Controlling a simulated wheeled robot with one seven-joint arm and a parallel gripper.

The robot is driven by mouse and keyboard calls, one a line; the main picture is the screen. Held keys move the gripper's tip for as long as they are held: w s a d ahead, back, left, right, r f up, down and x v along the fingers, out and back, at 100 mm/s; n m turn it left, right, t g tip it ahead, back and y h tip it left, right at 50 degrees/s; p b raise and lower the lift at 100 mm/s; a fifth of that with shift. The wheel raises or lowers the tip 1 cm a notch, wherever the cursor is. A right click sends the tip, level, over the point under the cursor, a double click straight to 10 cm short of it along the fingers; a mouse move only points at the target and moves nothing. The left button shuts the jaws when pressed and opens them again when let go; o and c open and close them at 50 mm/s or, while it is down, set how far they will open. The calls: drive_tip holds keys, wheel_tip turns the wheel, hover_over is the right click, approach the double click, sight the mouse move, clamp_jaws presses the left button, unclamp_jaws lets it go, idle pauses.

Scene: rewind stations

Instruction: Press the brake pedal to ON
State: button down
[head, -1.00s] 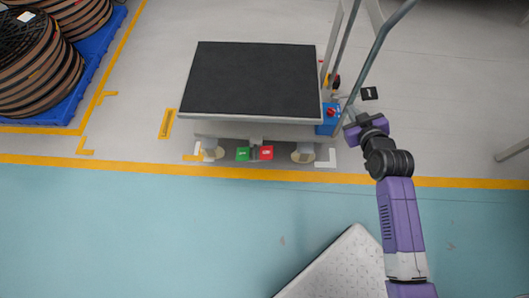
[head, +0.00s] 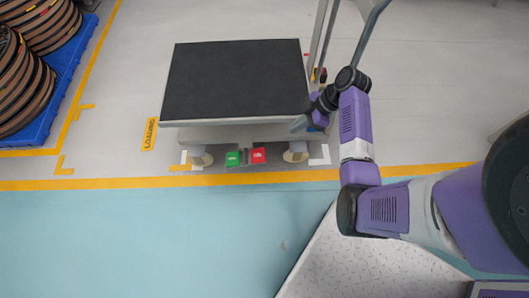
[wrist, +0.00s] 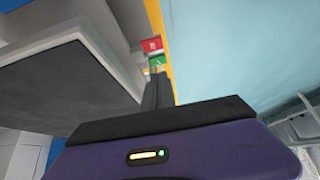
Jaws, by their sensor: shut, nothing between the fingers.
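The brake pedal is a pair of small plates low at the front edge of the cart: a green plate (head: 233,158) on the left and a red plate (head: 258,156) on the right. Their lettering is too small to read. In the wrist view the red plate (wrist: 151,45) and green plate (wrist: 158,62) show beyond the fingertips. My gripper (head: 297,125) is shut and empty at the cart's front right corner, above and to the right of the red plate, apart from both plates. Its closed fingers also show in the wrist view (wrist: 158,88).
The cart has a black-topped platform (head: 235,80) and a grey handle post (head: 318,45) at its right. Casters stand on both sides of the pedal plates. Cable reels (head: 25,85) on a blue pallet are at the left. The blue-green floor (head: 130,240) in front is clear.

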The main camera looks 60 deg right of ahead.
drive_tip(key=shift+f, duration=0.15)
drive_tip(key=b, duration=0.7)
hover_over(262, 158)
drive_tip(key=s, duration=0.1)
drive_tip(key=f, duration=1.7)
drive_tip(key=shift+d, duration=0.3)
drive_tip(key=f, duration=0.1)
drive_tip(key=f+b, duration=0.2)
drive_tip(key=shift+s+d, duration=0.2)
drive_tip(key=shift+s, duration=0.05)
drive_tip(key=shift+s+f, duration=0.1)
drive_tip(key=shift+f, duration=0.2)
drive_tip(key=shift+d, duration=0.1)
